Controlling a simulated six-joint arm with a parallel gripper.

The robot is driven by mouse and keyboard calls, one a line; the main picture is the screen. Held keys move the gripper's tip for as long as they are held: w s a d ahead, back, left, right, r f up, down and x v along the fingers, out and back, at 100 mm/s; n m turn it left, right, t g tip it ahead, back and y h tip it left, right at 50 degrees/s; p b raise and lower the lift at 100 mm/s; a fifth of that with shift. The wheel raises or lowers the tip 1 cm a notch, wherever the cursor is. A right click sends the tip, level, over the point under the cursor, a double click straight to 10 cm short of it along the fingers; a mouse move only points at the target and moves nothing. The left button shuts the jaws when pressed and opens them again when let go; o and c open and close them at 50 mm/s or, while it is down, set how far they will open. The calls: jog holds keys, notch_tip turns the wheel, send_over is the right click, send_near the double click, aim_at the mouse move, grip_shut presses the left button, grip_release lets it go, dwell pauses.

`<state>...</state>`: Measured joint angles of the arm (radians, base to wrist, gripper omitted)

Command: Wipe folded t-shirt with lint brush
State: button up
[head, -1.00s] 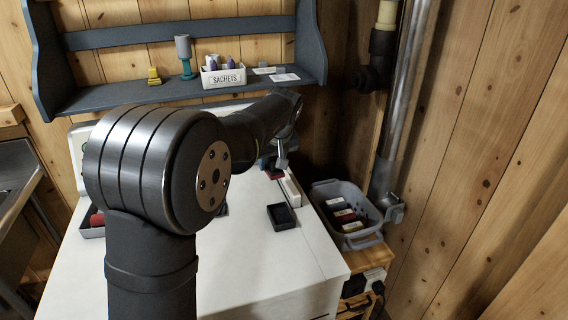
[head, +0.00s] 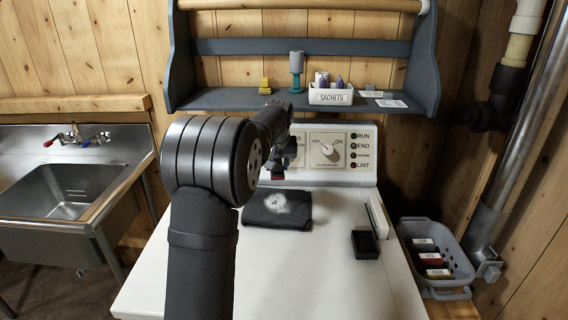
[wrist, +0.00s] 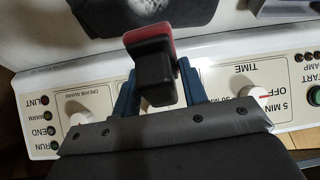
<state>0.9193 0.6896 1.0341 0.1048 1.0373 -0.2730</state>
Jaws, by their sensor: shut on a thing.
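The folded t-shirt (head: 262,218), black with a pale, lint-like patch on top, lies flat on the white machine top. It also shows at the top of the wrist view (wrist: 95,20). My gripper (head: 282,166) is over the far side of the shirt, close to the control panel. In the wrist view my gripper (wrist: 158,84) has its blue fingers shut on the lint brush (wrist: 152,62), which has a black body and a red edge. The brush shows small in the head view (head: 278,176). Whether it touches the shirt cannot be told.
The control panel (head: 330,160) rises behind the shirt. A dark tray (head: 365,245) and a long white block (head: 379,218) stand to the right. A grey basket (head: 440,270) is beyond the machine's edge. A shelf (head: 230,102) with a sachet box (head: 331,95) hangs above.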

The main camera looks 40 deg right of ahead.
aim_at(282, 191)
jog(key=shift+s+f, duration=0.1)
jog(key=shift+f, duration=3.5)
jog(key=shift+s+a, duration=1.8)
jog(key=shift+a, duration=0.2)
jog(key=shift+s+a, duration=1.8)
jog(key=shift+a, duration=0.2)
jog(key=shift+c, duration=0.3)
jog(key=shift+w+d, duration=1.85)
jog(key=shift+d, duration=0.2)
jog(key=shift+w+d, duration=1.8)
jog(key=shift+d, duration=0.2)
jog(key=shift+s+d, duration=0.5)
jog(key=shift+s, duration=0.1)
jog(key=shift+s+a, duration=1.75)
jog(key=shift+a, duration=0.25)
jog(key=shift+s+a, duration=1.7)
jog(key=shift+a, duration=0.3)
jog(key=shift+w+d, duration=1.75)
jog(key=shift+d, duration=0.2)
jog(key=shift+w+d, duration=1.75)
jog(key=shift+d, duration=0.15)
jog(key=shift+w+d+r, duration=0.1)
jog(key=shift+d+r, duration=0.05)
jog(key=shift+r, duration=3.95)
